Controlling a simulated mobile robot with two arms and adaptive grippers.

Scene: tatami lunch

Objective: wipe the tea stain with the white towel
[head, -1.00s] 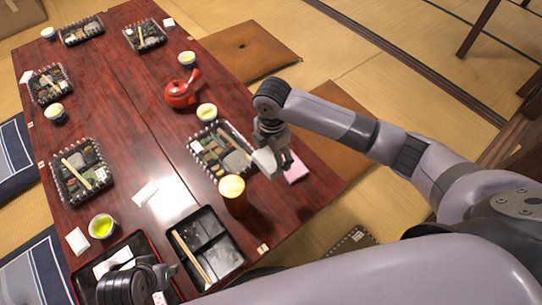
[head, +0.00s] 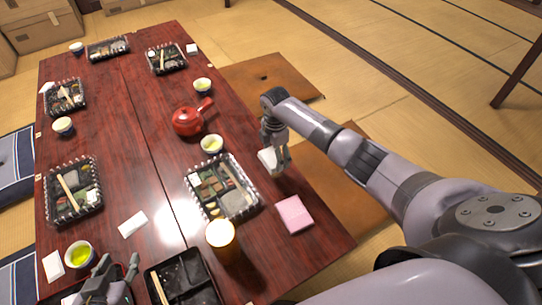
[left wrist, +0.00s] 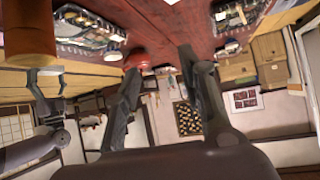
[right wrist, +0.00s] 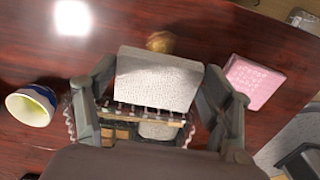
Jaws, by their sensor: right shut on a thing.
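The white towel (right wrist: 155,80) is a small folded block held between the fingers of my right gripper (right wrist: 158,95). In the head view the towel (head: 268,160) hangs from the right gripper (head: 275,163) near the table's right side, beside a lunch box; I cannot tell whether it touches the table. A brownish patch (right wrist: 160,42), apparently the tea stain, shows just past the towel in the right wrist view, partly hidden by it. In the head view I cannot make out the stain. My left gripper (head: 118,267) is open and empty over the table's near left.
A pink cloth (head: 294,214) lies right of the lunch box (head: 250,205). A tea cup (head: 211,144), red teapot (head: 187,120) and tall orange cup (head: 221,240) stand nearby. A black tray (head: 180,280) is at the near edge. Cushions lie on the floor to the right.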

